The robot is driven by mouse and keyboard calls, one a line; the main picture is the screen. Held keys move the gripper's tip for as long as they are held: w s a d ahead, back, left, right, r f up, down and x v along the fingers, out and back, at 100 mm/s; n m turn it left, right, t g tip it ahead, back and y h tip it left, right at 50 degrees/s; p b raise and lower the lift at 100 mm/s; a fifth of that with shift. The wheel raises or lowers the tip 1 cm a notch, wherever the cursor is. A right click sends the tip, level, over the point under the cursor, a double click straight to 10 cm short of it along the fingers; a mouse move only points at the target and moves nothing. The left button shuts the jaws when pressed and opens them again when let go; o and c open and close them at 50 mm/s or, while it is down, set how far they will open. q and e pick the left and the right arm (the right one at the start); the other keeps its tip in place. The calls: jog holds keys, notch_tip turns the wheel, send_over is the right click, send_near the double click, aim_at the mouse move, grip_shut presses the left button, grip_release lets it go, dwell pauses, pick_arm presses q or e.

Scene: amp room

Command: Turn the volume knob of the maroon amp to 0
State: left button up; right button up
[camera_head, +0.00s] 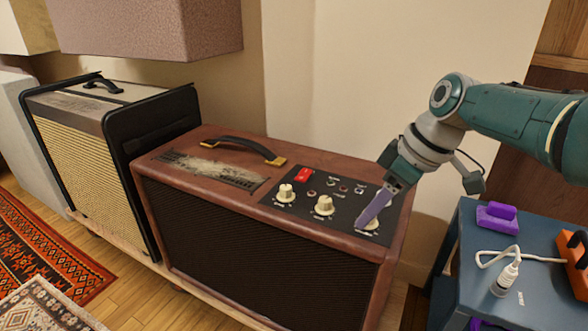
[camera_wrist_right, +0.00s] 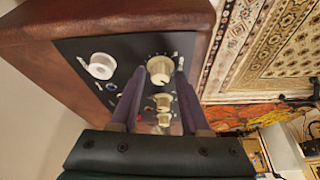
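The maroon amp (camera_head: 215,187) stands in the middle of the head view, with a black control panel (camera_head: 345,190) on its top right. Three cream knobs form a row: the left knob (camera_head: 285,193), the middle knob (camera_head: 324,205) and the right knob (camera_head: 372,224). Their labels are too small to read. My right gripper (camera_head: 371,216) points down at the right knob, partly hiding it. In the right wrist view its purple fingers (camera_wrist_right: 160,74) stand apart on either side of that knob (camera_wrist_right: 160,69), with narrow gaps visible. My left gripper is not in view.
A red switch (camera_head: 304,175) and small sockets sit behind the knobs. A black-edged amp (camera_head: 150,120) stands at left. A blue cabinet (camera_head: 535,295) at right bears a purple object (camera_head: 497,217) and a white cable plug (camera_head: 505,279). The wall is close behind.

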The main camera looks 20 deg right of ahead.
jog(key=shift+o, duration=0.8)
jog(key=p+v, duration=0.8)
jog(key=v, duration=0.2)
